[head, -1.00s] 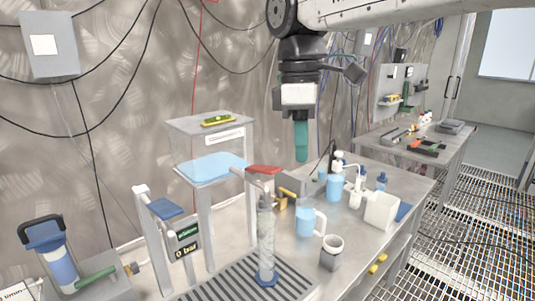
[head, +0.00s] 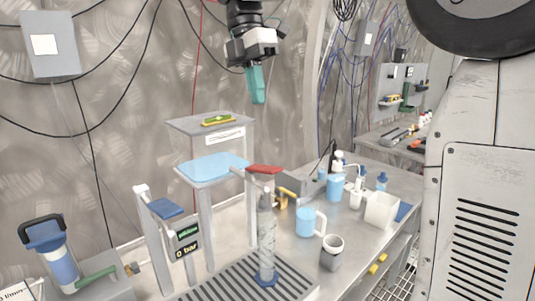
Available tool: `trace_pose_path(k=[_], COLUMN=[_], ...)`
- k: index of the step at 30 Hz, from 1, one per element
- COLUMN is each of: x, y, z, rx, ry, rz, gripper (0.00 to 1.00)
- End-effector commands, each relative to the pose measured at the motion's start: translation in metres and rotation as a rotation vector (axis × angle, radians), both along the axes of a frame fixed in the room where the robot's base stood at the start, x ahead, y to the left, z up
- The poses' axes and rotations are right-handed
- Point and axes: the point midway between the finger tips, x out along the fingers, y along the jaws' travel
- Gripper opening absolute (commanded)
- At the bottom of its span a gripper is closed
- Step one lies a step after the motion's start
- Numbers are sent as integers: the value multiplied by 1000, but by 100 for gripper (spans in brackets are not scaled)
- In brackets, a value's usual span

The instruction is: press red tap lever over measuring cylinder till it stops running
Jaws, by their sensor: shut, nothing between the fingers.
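The red tap lever (head: 264,169) sits on top of a tap post, right of the clear tank with pale blue water (head: 212,167). The measuring cylinder (head: 267,240) stands upright on its blue base on the slotted drain grate, under the tap. It looks clear to whitish; I cannot tell its fill level or whether water runs. My gripper (head: 258,100), with teal fingers, is shut and empty. It points down in the air above and behind the red lever, apart from it.
A blue lever (head: 166,208) on another post stands left, beside a gauge reading 0 bar (head: 187,241). A blue mug (head: 309,222), a grey-white cup (head: 331,252), bottles and a white container (head: 382,211) stand right.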

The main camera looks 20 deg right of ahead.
Motion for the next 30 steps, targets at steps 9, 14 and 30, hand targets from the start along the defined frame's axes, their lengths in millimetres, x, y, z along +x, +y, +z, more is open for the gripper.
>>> trace_pose_path(k=[9, 14, 30], x=[-15, -23, -31], y=[-5, -7, -10], z=[-59, -91, -128], rx=[0, 0, 0], ry=[2, 2, -1], rz=[-1, -1, -1], gripper=[0, 0, 0])
